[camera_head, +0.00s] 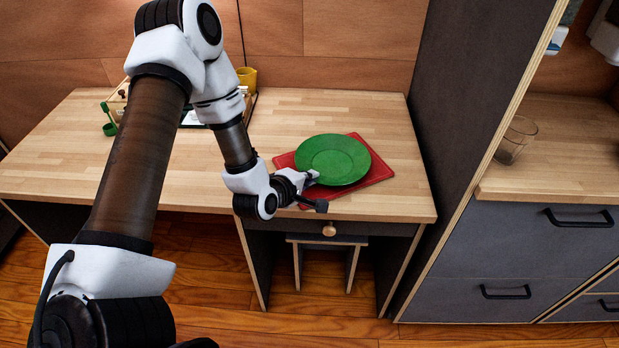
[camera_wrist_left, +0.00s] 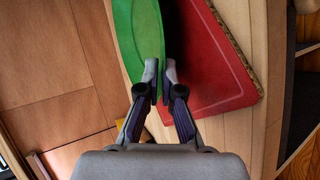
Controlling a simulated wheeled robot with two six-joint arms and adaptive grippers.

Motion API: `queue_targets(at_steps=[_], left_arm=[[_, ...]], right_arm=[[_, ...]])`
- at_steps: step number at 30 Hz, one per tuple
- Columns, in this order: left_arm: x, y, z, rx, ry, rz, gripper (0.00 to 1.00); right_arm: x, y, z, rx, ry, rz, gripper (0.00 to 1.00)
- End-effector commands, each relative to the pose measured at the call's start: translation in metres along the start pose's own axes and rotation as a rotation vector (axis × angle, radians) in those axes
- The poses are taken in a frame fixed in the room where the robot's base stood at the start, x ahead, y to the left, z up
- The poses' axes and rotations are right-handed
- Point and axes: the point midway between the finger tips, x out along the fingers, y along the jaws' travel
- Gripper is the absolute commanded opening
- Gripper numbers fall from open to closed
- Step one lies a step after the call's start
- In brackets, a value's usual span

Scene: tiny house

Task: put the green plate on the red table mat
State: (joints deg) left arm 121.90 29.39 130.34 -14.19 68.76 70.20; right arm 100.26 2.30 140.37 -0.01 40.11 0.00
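The green plate (camera_head: 333,158) is over the red table mat (camera_head: 381,172) on the wooden table in the head view. Parts of the mat show to the left, right and front of it. My left gripper (camera_head: 314,178) is at the plate's near left rim. In the left wrist view its fingers (camera_wrist_left: 160,75) are closed on the rim of the plate (camera_wrist_left: 138,35). The mat (camera_wrist_left: 212,65) lies to the right of the plate there, with a dark shadow beside the rim, so the plate appears held a little above it. My right gripper is not in view.
A yellow mug (camera_head: 247,78) and a green item (camera_head: 109,120) stand at the back left of the table (camera_head: 60,165), partly behind my left arm. A tall dark panel (camera_head: 470,90) borders the table at right. A glass (camera_head: 515,140) stands on the counter beyond.

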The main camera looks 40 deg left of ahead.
Motion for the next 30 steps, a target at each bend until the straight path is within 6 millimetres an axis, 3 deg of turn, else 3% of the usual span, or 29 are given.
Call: queue_targets(at_steps=[7, 9, 20, 23, 28, 29, 30], left_arm=[[0.002, -0.003, 0.000, 0.000, 0.000, 0.002, 0.00], [0.001, -0.003, 0.000, 0.000, 0.000, 0.000, 0.17], [-0.002, 0.003, 0.000, 0.000, 0.000, 0.000, 0.17], [-0.014, 0.001, -0.001, -0.006, 0.002, 0.000, 0.17], [-0.059, 0.002, -0.001, -0.012, 0.002, -0.001, 0.17], [-0.068, 0.003, 0.000, -0.011, 0.001, -0.001, 0.17], [-0.081, 0.010, 0.000, -0.005, 0.000, -0.006, 0.17]], right_arm=[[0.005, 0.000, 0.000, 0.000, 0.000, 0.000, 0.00], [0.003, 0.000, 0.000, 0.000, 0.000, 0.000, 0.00], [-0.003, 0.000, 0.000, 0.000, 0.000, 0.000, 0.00], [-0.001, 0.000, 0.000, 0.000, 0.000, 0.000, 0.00], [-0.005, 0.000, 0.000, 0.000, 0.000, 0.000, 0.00], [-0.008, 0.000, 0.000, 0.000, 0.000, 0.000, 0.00], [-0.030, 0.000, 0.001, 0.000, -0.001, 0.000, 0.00]])
